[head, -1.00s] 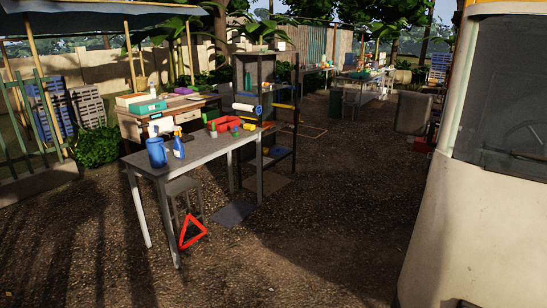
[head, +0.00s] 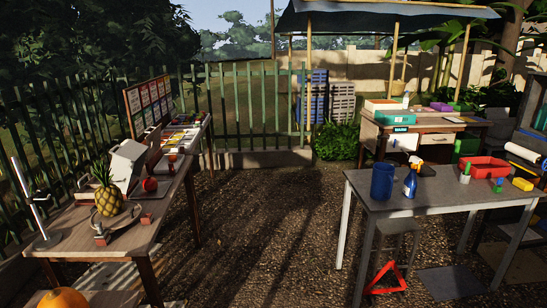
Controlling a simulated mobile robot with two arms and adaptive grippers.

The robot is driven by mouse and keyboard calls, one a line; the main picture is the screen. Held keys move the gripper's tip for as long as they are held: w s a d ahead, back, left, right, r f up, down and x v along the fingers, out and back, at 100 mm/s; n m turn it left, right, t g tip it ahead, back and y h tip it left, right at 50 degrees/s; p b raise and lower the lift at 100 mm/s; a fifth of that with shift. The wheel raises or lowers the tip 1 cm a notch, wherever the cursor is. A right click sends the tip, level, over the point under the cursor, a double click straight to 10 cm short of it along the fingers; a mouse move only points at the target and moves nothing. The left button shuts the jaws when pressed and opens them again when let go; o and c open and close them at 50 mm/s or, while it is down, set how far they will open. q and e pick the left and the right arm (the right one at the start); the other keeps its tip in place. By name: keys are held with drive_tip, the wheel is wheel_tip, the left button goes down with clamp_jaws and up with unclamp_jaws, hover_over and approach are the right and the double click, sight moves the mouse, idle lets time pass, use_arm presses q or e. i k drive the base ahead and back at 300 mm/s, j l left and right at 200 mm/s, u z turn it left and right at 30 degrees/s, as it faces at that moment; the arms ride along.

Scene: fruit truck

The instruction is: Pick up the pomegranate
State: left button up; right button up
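A small round red fruit (head: 150,185), which looks like the pomegranate, sits on the wooden table (head: 140,242) at the left of the head view. It stands to the right of a pineapple (head: 107,195) and in front of a light grey boxy device (head: 127,162). It is small in the picture, so fine detail cannot be told. Neither of my grippers is in view.
The pineapple rests on a round plate. A metal stand (head: 33,210) is at the table's left, and an orange pumpkin-like fruit (head: 62,299) is at the bottom edge. A grey table (head: 440,192) stands right. Gravel ground (head: 255,230) between the tables is clear.

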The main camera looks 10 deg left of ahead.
sight(150, 183)
drive_tip(key=i+j+u, duration=0.1)
drive_tip(key=i+u, duration=0.7)
drive_tip(key=i+l+u, duration=0.4)
drive_tip(key=i, duration=0.15)
drive_tip(key=j, duration=0.1)
